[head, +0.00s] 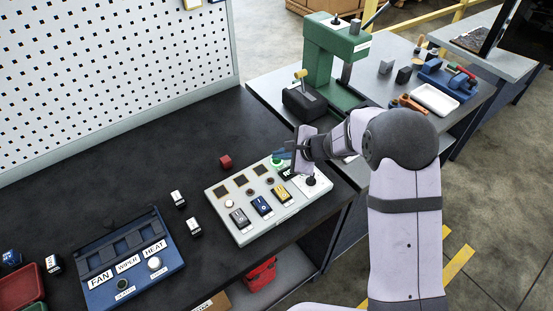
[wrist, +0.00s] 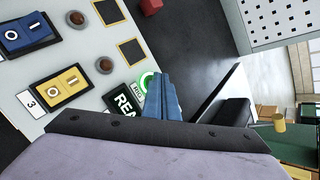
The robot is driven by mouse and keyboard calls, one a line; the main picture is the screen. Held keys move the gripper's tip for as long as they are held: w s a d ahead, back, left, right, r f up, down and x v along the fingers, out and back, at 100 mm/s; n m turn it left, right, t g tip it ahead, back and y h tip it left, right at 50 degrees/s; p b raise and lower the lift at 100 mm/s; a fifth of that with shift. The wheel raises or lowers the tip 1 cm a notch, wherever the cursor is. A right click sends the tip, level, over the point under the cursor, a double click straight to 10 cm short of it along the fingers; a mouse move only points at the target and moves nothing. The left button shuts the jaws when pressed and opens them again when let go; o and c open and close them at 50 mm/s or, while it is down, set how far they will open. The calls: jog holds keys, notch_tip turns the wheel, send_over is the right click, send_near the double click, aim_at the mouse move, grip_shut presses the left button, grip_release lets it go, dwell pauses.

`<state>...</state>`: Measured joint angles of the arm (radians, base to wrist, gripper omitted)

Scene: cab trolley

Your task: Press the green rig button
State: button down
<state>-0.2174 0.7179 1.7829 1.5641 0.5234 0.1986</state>
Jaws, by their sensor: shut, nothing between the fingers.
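The light grey rig panel (head: 243,236) lies on the dark bench. Its green button (head: 276,163) is at the far edge of the panel. In the wrist view only part of the green button (wrist: 147,79) shows as a green and white rim, with my fingers covering the rest. My gripper (head: 282,155) is shut and empty, its blue fingertips right by the green button. In the wrist view the gripper (wrist: 161,77) overlaps the button; I cannot tell whether they touch. A dark label (wrist: 124,103) beside it is partly hidden.
The panel carries yellow (head: 279,193) and blue (head: 262,205) rocker switches and a black knob (head: 311,181). A red cube (head: 225,162) lies behind it. Loose switches (head: 193,228) and a blue panel (head: 173,266) are to the left. A green press (head: 319,63) stands behind my arm.

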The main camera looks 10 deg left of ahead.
aim_at(280, 162)
dwell(0.3)
jog(key=shift+r+p, duration=0.5)
jog(key=shift+r, duration=0.25)
notch_tip(280, 162, up, 6)
jog(key=p, duration=0.4)
jog(key=shift+s, duration=0.1)
dwell(0.6)
jog(key=s+d+n+g+h, duration=0.2)
jog(key=s+d+n+h, duration=0.2)
jog(key=s+d+n, duration=0.3)
jog(key=s+d+r+n+g+h, duration=0.1)
jog(key=s+d+n+g+h, duration=0.2)
jog(key=s+d+n, duration=0.5)
jog(key=s+d, duration=0.9)
jog(key=s, duration=0.6)
jog(key=shift+d+r+n+h, duration=0.2)
jog(key=shift+n+h, duration=0.1)
jog(key=shift+h, duration=0.1)
jog(key=shift+w, duration=0.1)
